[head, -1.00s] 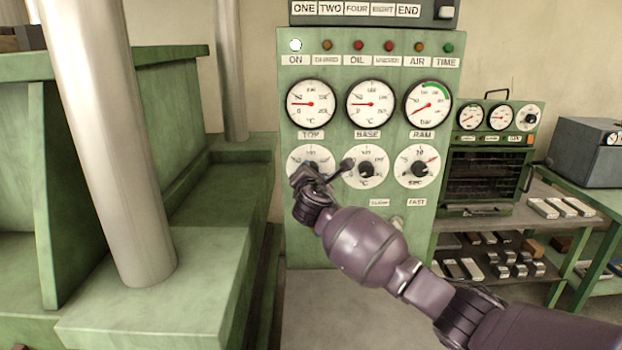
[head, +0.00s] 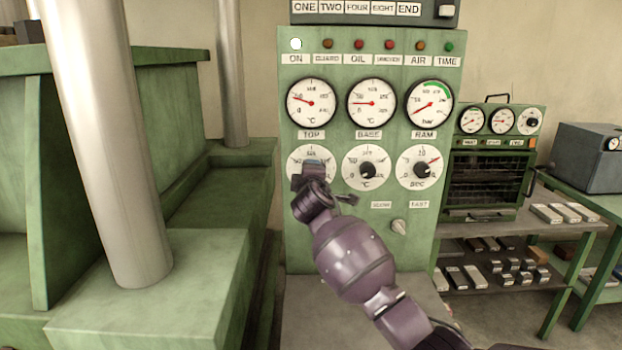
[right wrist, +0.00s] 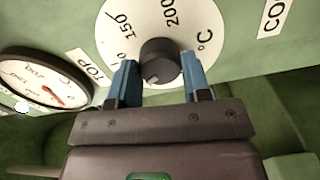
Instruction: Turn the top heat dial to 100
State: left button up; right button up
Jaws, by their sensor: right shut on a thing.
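The top heat dial is a white disc (head: 295,157) with a black knob, under the gauge marked TOP on the green panel. In the right wrist view the dial face (right wrist: 145,22) shows 150, 200 and °C, tilted. My right gripper (head: 312,167) covers the knob in the head view. In the right wrist view its two blue fingers (right wrist: 160,75) are shut on the sides of the black knob (right wrist: 158,58). A pale mark shows on the knob's lower side; I cannot tell which number it points to. My left gripper is not in view.
The TOP gauge (head: 311,103) has its red needle pointing left and slightly up. The BASE dial (head: 351,157) and a third dial marked SEC (head: 405,157) sit to the right. A thick metal column (head: 110,150) stands left.

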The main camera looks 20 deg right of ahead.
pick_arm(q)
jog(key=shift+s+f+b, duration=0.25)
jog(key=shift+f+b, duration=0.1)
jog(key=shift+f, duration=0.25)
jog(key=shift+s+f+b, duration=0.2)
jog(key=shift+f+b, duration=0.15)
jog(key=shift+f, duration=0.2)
pick_arm(e)
jog(key=m, duration=0.6)
jog(key=shift+f, duration=0.1)
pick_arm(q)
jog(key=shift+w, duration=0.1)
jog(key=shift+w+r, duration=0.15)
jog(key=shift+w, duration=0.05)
pick_arm(e)
jog(key=o, duration=0.9)
jog(key=shift+o, duration=0.2)
